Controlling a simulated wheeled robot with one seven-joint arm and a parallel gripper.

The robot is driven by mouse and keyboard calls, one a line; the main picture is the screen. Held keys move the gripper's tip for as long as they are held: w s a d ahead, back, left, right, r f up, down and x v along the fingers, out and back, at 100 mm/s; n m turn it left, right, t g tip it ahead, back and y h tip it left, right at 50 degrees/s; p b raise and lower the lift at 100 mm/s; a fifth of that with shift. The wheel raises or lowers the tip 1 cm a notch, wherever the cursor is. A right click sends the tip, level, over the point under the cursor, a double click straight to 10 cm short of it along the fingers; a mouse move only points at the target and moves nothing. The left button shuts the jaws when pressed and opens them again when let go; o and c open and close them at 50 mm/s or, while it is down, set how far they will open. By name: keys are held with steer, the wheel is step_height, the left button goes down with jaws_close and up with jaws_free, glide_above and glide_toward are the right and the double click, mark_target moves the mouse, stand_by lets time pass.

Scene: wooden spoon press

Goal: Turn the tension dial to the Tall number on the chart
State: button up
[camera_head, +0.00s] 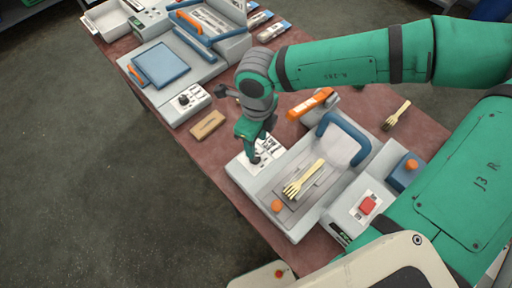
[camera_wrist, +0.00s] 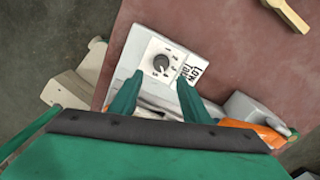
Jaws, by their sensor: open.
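The tension dial (camera_wrist: 161,64) is a round dark grey knob on a white square plate with small markings around it. In the head view my gripper (camera_head: 254,155) is over the left corner of the near press (camera_head: 291,222) and hides most of the dial.
A wooden fork (camera_head: 304,180) lies on the press bed, under a raised blue handle (camera_head: 345,137). A red button (camera_head: 367,205) and orange knobs are nearby. A second press with its own dial (camera_head: 185,98) stands farther back. A wooden block (camera_head: 207,125) lies between them.

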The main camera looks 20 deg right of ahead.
steer(key=shift+r, duration=1.6)
